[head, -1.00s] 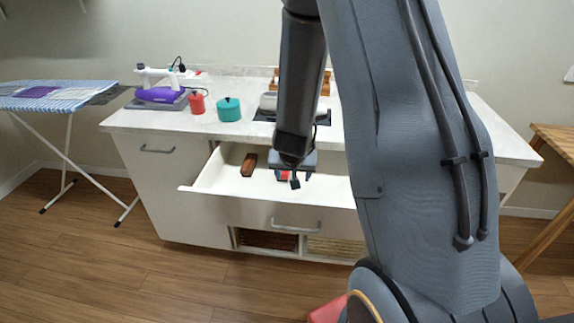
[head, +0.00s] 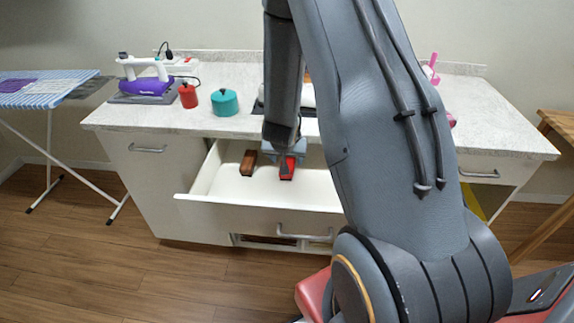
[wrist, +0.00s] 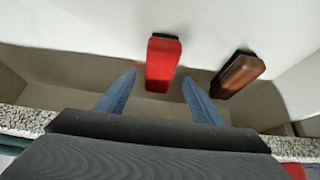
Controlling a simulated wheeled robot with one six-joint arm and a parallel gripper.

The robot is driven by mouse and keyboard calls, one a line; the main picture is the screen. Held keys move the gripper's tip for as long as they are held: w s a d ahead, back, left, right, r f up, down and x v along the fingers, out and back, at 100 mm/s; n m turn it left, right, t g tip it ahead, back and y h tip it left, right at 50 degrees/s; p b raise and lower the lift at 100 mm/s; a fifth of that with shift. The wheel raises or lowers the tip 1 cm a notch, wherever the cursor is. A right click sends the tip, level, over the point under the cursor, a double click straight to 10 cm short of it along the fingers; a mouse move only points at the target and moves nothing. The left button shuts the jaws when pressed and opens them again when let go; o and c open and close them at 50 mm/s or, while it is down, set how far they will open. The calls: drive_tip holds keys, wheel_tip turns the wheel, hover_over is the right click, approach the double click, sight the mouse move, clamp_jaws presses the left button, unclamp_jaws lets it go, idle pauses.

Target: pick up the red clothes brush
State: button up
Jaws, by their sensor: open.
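The red clothes brush (wrist: 162,62) lies in the open white drawer. In the wrist view it sits between and just beyond the two fingertips of my gripper (wrist: 158,82). The fingers are apart, with nothing held. In the head view the red brush (head: 287,168) shows just below my gripper (head: 284,160), partly hidden by it. I cannot tell the exact height gap between the fingers and the brush.
A brown wooden brush (head: 249,162) lies beside it in the drawer (head: 225,185); it also shows near the right finger in the wrist view (wrist: 238,74). The countertop (head: 150,117) above holds a purple iron (head: 147,84), a red pot (head: 188,95) and a teal pot (head: 225,102).

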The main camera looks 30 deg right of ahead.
sight(287, 161)
drive_tip(key=shift+p+x, duration=0.75)
drive_tip(key=shift+x, duration=1.6)
drive_tip(key=c, duration=1.2)
drive_tip(key=shift+r, duration=0.15)
drive_tip(key=shift+r+b, duration=0.45)
drive_tip(key=shift+r, duration=0.45)
drive_tip(key=shift+s+d+r+b, duration=0.25)
drive_tip(key=shift+s+r+b, duration=0.2)
drive_tip(key=shift+r, duration=0.2)
drive_tip(key=s+d+b, duration=0.1)
drive_tip(key=s, duration=0.4)
drive_tip(key=s+d+b, duration=0.2)
drive_tip(key=s, duration=0.3)
drive_tip(key=s+d+b, duration=0.1)
drive_tip(key=s+d, duration=0.1)
drive_tip(key=s, duration=0.4)
drive_tip(key=shift+s+d, duration=0.1)
drive_tip(key=shift+d, duration=0.15)
